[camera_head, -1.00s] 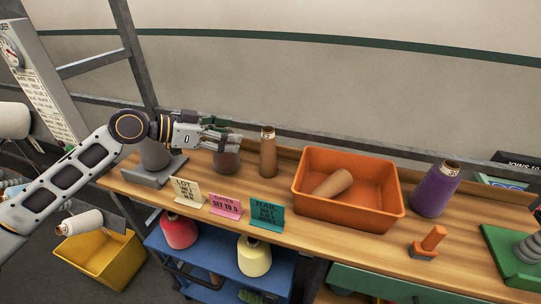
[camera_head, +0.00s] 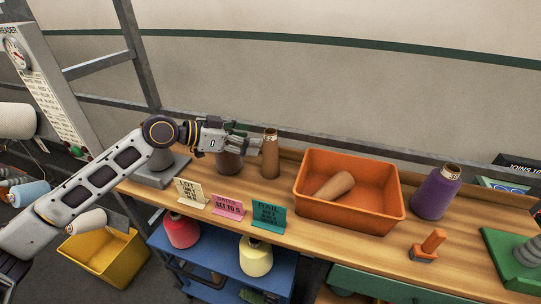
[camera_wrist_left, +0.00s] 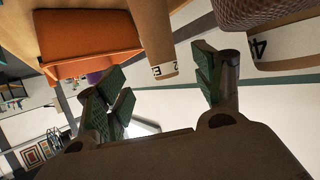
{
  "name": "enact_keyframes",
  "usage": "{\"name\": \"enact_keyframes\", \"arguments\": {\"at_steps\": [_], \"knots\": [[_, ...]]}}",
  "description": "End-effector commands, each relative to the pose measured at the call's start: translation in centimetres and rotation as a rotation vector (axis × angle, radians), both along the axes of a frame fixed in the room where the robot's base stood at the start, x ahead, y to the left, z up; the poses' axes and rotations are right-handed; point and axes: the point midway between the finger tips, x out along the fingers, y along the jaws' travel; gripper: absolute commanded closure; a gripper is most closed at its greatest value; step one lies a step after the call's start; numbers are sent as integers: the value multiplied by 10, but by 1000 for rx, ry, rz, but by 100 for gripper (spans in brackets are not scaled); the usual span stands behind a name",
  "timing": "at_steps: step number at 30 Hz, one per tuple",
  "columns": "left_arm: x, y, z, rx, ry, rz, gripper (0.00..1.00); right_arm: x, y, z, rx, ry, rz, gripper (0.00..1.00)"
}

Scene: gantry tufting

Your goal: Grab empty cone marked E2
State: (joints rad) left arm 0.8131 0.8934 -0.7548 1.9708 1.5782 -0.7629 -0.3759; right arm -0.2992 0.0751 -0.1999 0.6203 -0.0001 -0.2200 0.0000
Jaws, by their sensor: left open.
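The brown cone marked E2 (camera_head: 270,155) stands upright on the wooden shelf, left of the orange bin. In the left wrist view the cone (camera_wrist_left: 152,35) shows its white label with "E2", near the gap between the fingers. My left gripper (camera_head: 248,147) is open and empty, just left of the cone in the head view. Its green-padded fingers (camera_wrist_left: 160,95) are spread wide in the wrist view, with the cone not held between them. Whether a finger touches the cone I cannot tell. My right gripper is not in view.
A darker cone (camera_head: 229,162) stands under my left gripper and shows in the wrist view with a "4" label nearby. The orange bin (camera_head: 301,190) holds a lying brown cone (camera_head: 335,186). Label cards (camera_head: 228,205) stand along the front edge. A purple cone (camera_head: 437,192) is farther right.

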Motion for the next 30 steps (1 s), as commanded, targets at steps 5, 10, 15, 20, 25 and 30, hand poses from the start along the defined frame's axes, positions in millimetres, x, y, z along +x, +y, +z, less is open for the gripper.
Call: {"name": "enact_keyframes", "arguments": {"at_steps": [5,10,15,20,25,30], "knots": [[8,-16,-5,-1,0,0,32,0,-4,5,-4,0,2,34],[13,-25,-11,-1,0,0,32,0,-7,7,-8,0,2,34],[14,-28,-13,1,-1,1,32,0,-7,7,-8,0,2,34],[14,-28,-13,1,-1,1,32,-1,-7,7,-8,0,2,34],[15,-29,-14,1,0,0,32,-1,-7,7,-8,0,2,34],[20,-36,-19,-1,0,0,32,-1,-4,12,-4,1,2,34]]}}
